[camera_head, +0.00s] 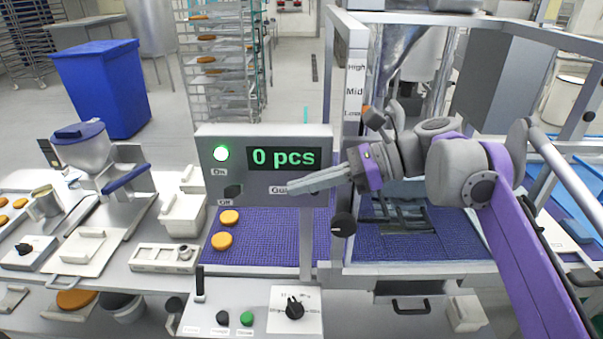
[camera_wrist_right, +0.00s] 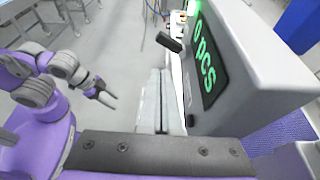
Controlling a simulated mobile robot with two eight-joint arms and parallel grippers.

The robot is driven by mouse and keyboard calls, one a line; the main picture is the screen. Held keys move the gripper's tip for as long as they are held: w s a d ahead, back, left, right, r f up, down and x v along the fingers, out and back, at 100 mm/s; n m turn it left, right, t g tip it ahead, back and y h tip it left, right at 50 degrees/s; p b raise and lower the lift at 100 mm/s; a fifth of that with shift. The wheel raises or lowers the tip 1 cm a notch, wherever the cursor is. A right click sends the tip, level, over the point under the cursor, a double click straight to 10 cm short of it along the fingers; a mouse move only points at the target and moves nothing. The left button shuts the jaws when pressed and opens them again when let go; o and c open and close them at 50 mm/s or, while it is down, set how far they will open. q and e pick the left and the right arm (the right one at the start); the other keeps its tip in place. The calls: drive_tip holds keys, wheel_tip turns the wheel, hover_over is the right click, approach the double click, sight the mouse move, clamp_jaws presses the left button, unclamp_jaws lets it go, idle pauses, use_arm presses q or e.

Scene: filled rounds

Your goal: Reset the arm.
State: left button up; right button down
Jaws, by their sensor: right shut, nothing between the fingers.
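My right gripper (camera_head: 290,188) reaches in from the right in the head view. Its fingers are shut and empty, pointing left in front of the lower edge of the grey counter box (camera_head: 320,142). In the right wrist view its two fingers (camera_wrist_right: 160,105) lie side by side, with the counter box close on their right; I cannot tell whether they touch it.
Two orange-brown rounds (camera_head: 225,240) lie on the purple belt (camera_head: 262,250) below the box. A dark knob (camera_head: 343,225) is by the frame post, right of the fingers. A control panel (camera_head: 262,312) stands in front. A blue bin (camera_head: 102,90) and a rack (camera_head: 222,60) stand behind.

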drive_tip(key=s+d+f+n+t+h, duration=0.1)
drive_tip(key=s+d+f+n+h, duration=0.3)
drive_tip(key=f, duration=0.7)
drive_tip(key=s+d+f+n+t+h, duration=0.2)
drive_tip(key=s+d+f+n+h, duration=0.3)
drive_tip(key=f, duration=0.7)
drive_tip(key=s+d+f+n+t+h, duration=0.2)
drive_tip(key=s+d+f+n+h, duration=0.2)
drive_tip(key=s+d+f+n, duration=0.3)
wheel_tip(320, 180, down, 5)
drive_tip(key=shift+s+d+f+n+h, duration=0.1)
drive_tip(key=shift+s+d+n+h, duration=0.25)
drive_tip(key=shift+s+n, duration=0.7)
drive_tip(key=c, duration=1.6)
unclamp_jaws()
drive_tip(key=shift+w+a, duration=0.15)
